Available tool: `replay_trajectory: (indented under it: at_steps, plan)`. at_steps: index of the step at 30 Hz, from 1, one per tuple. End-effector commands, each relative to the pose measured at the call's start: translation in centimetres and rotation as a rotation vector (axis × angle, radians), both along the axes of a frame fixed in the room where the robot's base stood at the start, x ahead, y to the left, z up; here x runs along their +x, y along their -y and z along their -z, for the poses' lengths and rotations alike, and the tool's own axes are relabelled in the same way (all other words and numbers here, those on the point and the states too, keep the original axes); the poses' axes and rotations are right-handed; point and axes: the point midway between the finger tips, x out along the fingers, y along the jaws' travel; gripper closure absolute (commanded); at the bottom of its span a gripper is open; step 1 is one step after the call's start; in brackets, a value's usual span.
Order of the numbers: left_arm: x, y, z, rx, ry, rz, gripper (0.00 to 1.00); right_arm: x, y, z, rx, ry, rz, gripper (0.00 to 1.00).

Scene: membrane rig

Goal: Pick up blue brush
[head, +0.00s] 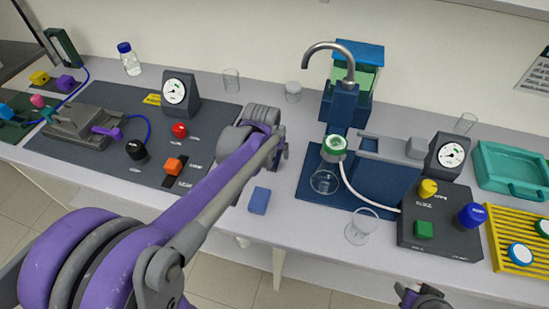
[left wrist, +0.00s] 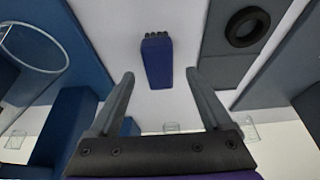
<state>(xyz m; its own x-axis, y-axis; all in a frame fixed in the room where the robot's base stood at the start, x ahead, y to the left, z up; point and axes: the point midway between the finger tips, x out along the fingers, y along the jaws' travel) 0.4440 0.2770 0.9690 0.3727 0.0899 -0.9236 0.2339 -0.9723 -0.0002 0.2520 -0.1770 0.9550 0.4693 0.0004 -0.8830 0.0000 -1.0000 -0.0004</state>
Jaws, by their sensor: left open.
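The blue brush (head: 259,200) lies on the light bench top near its front edge, between the dark panel and the blue stand. In the left wrist view the brush (left wrist: 157,62) shows a blue body with dark bristles or knobs at its top end. My left gripper (left wrist: 159,76) is open, its two fingers on either side of the brush in that view, with nothing between them; they look short of it. In the head view my left wrist is above and behind the brush, and its fingertips are hard to make out. My right gripper (head: 424,294) is partly cut off at the bottom edge.
A dark panel (head: 75,150) with knobs and a gauge (head: 180,92) lies left of the brush. A blue stand base (head: 310,190) with a flask (head: 324,181) is to its right. A glass beaker (head: 361,227) stands near the front edge.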

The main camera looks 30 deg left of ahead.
Motion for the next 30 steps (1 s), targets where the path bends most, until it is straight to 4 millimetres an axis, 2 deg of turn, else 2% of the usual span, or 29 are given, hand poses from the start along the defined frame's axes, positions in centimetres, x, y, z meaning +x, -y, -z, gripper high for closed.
replay_trajectory:
  at_steps: [3, 6, 15, 28, 30]
  plan:
    - [0.7, -0.1, 1.9, 0.0, 0.0, 0.0, 0.18, 0.0, 0.0, 0.0, 0.0, 0.0, 0.0, 0.5]
    - [1.1, -0.2, 2.9, 0.0, 0.0, 0.0, 0.18, -0.1, 0.0, 0.1, 0.0, -0.001, 0.0, 0.5]
    - [1.2, -0.2, 3.3, 0.0, 0.0, 0.0, 0.19, -0.1, 0.0, 0.1, 0.0, -0.001, 0.0, 0.5]
    - [1.2, -0.2, 3.2, 0.0, 0.0, 0.0, 0.97, -0.1, 0.0, 0.1, 0.0, -0.001, 0.0, 0.5]
    - [1.2, -0.2, 3.2, 0.0, 0.0, 0.0, 1.0, -0.1, 0.0, 0.1, 0.0, -0.001, 0.0, 0.5]
